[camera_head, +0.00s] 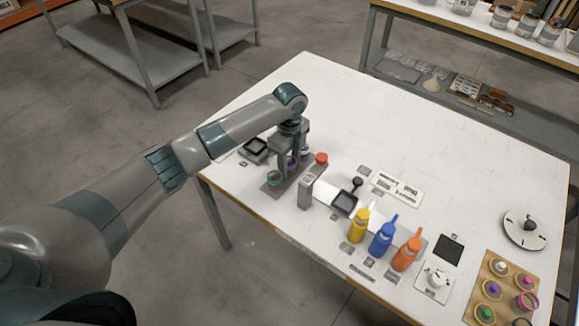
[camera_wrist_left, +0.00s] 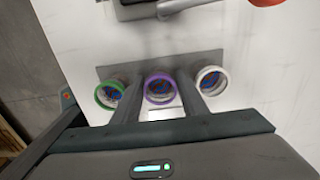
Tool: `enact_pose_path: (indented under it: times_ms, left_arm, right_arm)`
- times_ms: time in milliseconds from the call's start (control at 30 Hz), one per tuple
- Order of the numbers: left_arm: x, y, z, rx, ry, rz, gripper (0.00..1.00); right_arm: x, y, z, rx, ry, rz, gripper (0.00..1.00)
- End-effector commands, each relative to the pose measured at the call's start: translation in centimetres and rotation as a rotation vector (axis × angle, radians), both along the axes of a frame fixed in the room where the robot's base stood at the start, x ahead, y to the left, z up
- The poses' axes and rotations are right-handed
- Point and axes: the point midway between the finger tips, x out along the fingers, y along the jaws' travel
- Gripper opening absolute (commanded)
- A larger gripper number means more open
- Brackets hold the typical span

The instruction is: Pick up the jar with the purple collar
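The jar with the purple collar (camera_wrist_left: 159,88) stands in the middle of a row of three, between a green-collared jar (camera_wrist_left: 109,94) and a white-collared jar (camera_wrist_left: 211,81), on a grey strip. In the head view its purple collar (camera_head: 292,162) shows partly behind my fingers. My left gripper (camera_head: 287,160) points down over this row. In the wrist view its two fingers (camera_wrist_left: 160,95) reach down on either side of the purple collar, in the gaps to the neighbouring jars. The fingers look apart; contact with the jar cannot be made out. My right gripper is not in view.
A grey block (camera_head: 306,190) and a red-topped item (camera_head: 321,158) stand close right of the jars. Yellow (camera_head: 358,225), blue (camera_head: 382,238) and orange (camera_head: 407,254) bottles stand farther right. A wooden tray (camera_head: 508,306) holds several small pots. The table's far part is clear.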

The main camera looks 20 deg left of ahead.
Motion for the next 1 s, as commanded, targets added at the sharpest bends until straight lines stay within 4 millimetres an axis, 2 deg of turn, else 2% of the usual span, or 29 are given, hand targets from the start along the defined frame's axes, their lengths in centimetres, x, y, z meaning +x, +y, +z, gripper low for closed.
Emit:
enact_pose_path:
  times_ms: [167, 300, 1000]
  left_arm:
    - [0.01, 0.01, 0.04, 0.0, 0.0, 0.0, 0.39]
    - [0.02, 0.02, 0.04, 0.0, 0.0, 0.0, 0.11]
    - [0.07, 0.01, 0.56, -0.001, -0.002, 0.0, 0.11]
  right_arm:
    - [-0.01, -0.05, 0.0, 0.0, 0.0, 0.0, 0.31]
    - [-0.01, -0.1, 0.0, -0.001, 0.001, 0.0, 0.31]
    - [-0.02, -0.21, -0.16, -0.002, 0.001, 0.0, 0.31]
